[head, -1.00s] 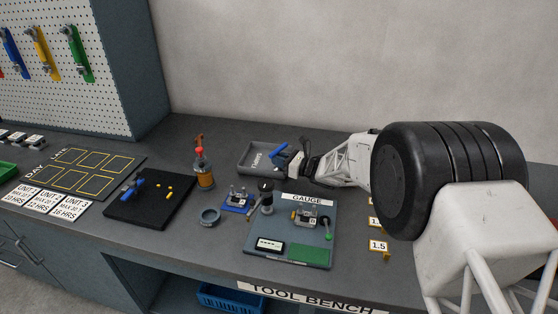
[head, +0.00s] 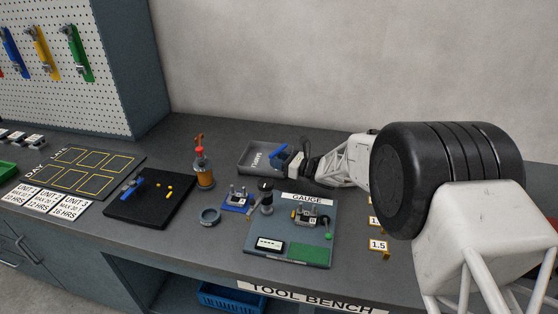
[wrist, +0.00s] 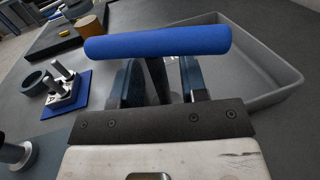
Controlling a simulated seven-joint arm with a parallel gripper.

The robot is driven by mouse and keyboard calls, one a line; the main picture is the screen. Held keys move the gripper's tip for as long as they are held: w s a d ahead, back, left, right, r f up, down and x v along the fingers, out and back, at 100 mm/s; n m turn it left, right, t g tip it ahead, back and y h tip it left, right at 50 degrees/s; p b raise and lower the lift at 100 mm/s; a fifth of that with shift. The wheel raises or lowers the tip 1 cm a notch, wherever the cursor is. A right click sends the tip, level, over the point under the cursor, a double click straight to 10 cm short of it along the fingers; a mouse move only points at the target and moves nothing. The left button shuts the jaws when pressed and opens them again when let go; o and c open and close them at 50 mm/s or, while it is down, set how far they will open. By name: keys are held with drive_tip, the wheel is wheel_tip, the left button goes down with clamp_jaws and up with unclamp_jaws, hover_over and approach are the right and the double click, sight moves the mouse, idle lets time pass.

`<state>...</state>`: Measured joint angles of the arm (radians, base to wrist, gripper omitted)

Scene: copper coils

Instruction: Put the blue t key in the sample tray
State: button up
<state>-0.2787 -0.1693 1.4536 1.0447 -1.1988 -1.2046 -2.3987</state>
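The blue t key (head: 279,152) shows its blue bar handle (wrist: 158,41) across the top of the wrist view, with a dark stem running down between my fingers. My gripper (head: 290,157) is shut on the key; the fingers also show in the wrist view (wrist: 160,80). The grey sample tray (head: 246,163) stands at the back of the bench. In the head view the key overlaps the tray's right part. In the wrist view the tray wall (wrist: 283,92) lies right of and below the handle. The key's lower end is hidden.
A bottle with a red top (head: 203,165) stands left of the tray. A blue-based fixture (head: 237,200) and the gauge board (head: 310,245) lie in front. A black mat (head: 150,208) with another blue item is further left.

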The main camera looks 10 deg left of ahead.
drive_tip(key=shift+r, duration=0.15)
drive_tip(key=v, duration=1.2)
idle(0.7)
